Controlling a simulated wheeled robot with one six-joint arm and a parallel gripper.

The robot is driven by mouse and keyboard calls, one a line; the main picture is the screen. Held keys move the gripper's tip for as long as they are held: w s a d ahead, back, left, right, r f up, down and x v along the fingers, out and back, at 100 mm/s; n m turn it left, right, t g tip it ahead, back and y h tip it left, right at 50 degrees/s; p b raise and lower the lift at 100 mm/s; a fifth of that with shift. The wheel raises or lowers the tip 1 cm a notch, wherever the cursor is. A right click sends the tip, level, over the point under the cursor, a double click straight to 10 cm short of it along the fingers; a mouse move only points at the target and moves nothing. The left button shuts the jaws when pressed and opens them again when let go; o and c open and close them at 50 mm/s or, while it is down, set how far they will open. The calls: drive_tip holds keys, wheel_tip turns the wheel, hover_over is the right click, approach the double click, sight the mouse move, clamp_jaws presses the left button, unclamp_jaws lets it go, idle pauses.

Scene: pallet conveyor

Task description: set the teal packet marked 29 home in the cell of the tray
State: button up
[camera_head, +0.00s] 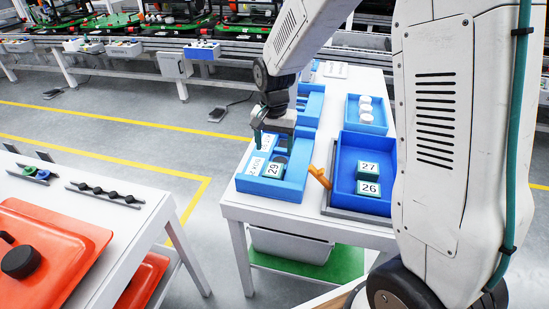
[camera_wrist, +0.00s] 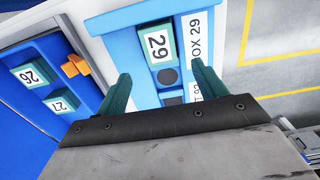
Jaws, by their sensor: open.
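The teal packet marked 29 (camera_head: 273,169) lies label up in a cell of the light blue tray (camera_head: 270,189), at the tray's near end. My gripper (camera_head: 272,134) is over the tray. In the wrist view its two green fingers (camera_wrist: 160,72) are wide apart, with nothing between them. The packet lies just beyond the fingertips, apart from them.
A darker blue bin (camera_head: 345,152) to the right holds teal packets marked 27 (camera_head: 369,169) and 26 (camera_head: 368,188). An orange piece (camera_head: 319,177) stands between tray and bin. Another blue bin (camera_head: 366,128) with white round items is behind.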

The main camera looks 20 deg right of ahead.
drive_tip(key=s+d+r+n, duration=0.2)
drive_tip(key=s+r+n, duration=0.1)
drive_tip(key=s+r, duration=1.1)
drive_tip(key=s+d+r+n+t, duration=0.1)
drive_tip(key=s+r+n, duration=0.2)
drive_tip(key=s, duration=1.3)
drive_tip(key=shift+r+n, duration=0.15)
drive_tip(key=shift+n, duration=0.45)
drive_tip(key=shift+d, duration=0.1)
drive_tip(key=shift+c, duration=0.3)
